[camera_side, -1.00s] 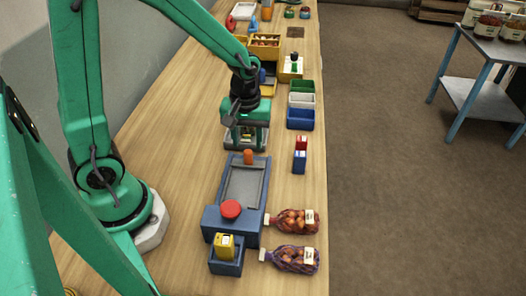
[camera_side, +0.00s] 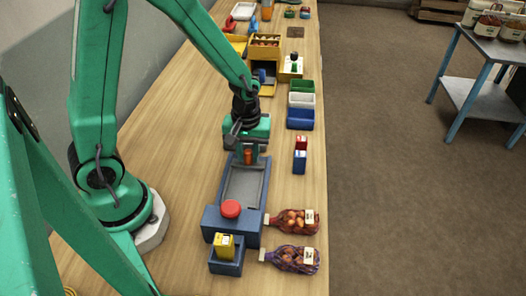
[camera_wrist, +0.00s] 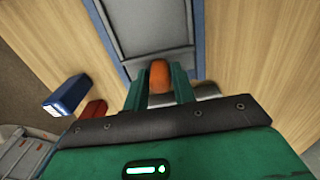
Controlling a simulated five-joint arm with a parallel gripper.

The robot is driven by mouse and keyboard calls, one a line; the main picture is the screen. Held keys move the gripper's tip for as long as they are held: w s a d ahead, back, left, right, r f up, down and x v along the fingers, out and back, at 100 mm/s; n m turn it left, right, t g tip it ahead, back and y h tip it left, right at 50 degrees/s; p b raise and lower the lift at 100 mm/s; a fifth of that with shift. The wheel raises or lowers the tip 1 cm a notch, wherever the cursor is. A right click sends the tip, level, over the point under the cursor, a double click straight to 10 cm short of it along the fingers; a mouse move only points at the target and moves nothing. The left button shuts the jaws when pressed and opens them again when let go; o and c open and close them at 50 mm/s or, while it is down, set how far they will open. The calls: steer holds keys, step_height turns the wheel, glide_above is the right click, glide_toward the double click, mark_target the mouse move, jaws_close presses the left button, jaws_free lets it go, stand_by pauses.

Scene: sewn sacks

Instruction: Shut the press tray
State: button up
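The press is a blue-grey block (camera_side: 214,221) with a round red button (camera_side: 231,208) on top. Its long grey tray (camera_side: 243,185) extends away from the block toward the back of the bench. An upright orange knob (camera_side: 248,157) stands at the tray's far end. My gripper (camera_side: 248,155) is low at that end. In the wrist view, the knob (camera_wrist: 159,76) sits between the two green fingers of my gripper (camera_wrist: 160,84), one on each side. Whether both fingers touch it cannot be told.
A small blue box with a yellow item (camera_side: 224,246) stands in front of the press. Two netted sacks (camera_side: 297,221) lie right of it. Red and blue blocks (camera_side: 300,160) stand to the right of the tray. Coloured bins (camera_side: 301,118) stand farther back.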

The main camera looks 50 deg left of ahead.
mark_target(245, 182)
jaws_close()
steer(key=shift+s+d, duration=2.35)
steer(key=shift+s, duration=0.05)
steer(key=shift+o, duration=2.4)
jaws_free()
steer(key=shift+r, duration=0.2)
step_height(245, 182, up, 8)
steer(key=shift+f, duration=0.25)
